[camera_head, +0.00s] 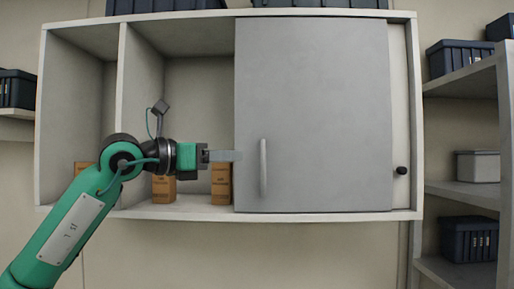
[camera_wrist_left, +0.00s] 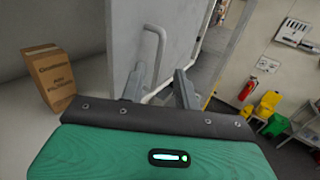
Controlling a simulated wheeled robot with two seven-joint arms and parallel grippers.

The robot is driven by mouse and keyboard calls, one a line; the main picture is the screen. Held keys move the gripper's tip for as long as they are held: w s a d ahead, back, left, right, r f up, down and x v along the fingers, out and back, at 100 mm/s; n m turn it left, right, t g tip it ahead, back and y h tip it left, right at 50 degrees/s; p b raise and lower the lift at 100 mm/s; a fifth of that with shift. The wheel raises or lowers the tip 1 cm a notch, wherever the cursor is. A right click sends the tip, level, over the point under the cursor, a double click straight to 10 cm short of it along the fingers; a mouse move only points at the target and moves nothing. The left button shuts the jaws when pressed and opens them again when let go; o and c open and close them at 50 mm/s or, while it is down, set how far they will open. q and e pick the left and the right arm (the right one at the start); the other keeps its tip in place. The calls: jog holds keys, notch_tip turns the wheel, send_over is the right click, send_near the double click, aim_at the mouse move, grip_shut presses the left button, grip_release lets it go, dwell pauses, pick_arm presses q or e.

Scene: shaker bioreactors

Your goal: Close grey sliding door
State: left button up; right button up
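The grey sliding door (camera_head: 320,110) covers the right part of a white wall cabinet (camera_head: 225,216); the left part stands open. Its vertical bar handle (camera_head: 263,168) is near the door's left edge. In the left wrist view the handle (camera_wrist_left: 157,55) shows ahead, its lower end running behind the fingers. My left gripper (camera_head: 226,156) is just left of the handle at about its height, apart from it in the head view. In the wrist view its two fingers (camera_wrist_left: 160,90) are spread with nothing gripped. My right gripper is not in view.
Brown cardboard boxes stand on the cabinet floor, one (camera_head: 221,188) below my left gripper and another (camera_head: 164,190) further left. A black knob (camera_head: 401,170) sits right of the door. Shelves (camera_head: 468,190) with bins stand at the right.

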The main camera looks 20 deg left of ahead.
aim_at(257, 156)
pick_arm(q)
jog(key=p+x, duration=0.2)
jog(key=x, duration=0.4)
jog(key=shift+w+d+r+p, duration=0.15)
jog(key=shift+r+p, duration=0.05)
jog(key=shift+p, duration=0.15)
jog(key=shift+w+d+f, duration=0.2)
jog(key=shift+w+d, duration=0.25)
jog(key=shift+w, duration=0.1)
jog(key=shift+c, duration=0.4)
grip_shut()
